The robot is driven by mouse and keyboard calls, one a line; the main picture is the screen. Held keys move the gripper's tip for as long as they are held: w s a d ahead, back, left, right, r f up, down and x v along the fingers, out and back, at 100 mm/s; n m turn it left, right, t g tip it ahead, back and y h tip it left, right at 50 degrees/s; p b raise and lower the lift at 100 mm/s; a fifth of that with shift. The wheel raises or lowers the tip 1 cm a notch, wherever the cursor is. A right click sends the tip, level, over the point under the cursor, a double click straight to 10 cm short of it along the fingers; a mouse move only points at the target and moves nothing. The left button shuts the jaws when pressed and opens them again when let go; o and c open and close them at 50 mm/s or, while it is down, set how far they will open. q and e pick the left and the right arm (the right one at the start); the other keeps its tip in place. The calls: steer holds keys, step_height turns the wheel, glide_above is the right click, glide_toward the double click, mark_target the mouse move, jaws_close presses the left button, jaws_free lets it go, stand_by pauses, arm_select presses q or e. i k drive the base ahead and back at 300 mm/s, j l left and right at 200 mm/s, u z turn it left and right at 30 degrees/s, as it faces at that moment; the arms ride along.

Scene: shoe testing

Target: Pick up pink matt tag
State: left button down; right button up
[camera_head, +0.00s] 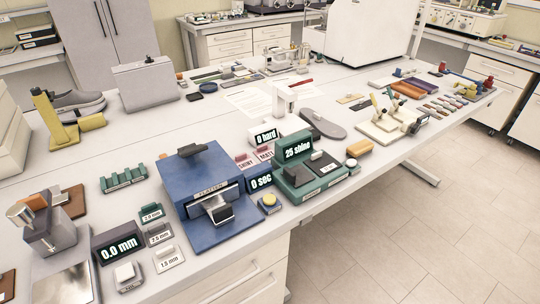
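The matt tag sits behind the dark display reading "0 sec" and left of the green device reading "25 shine" (297,148). Its lower edge is close to these and its label is small. Neither my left gripper nor my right gripper shows in this view.
A blue press (195,175) stands left of the tags. A white device reading "0 hard" (267,136) stands behind them. A grey shoe sole (323,124) lies to the right.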

mark_target(264, 153)
steer(key=i+l+u, duration=0.1)
steer(key=l, duration=0.25)
steer(key=i+l, duration=0.2)
steer(key=l, duration=0.15)
steer(key=i+l+u, duration=0.15)
steer(key=l, duration=0.2)
steer(key=i+l+u, duration=0.1)
steer(key=l, duration=0.25)
steer(key=i, duration=0.05)
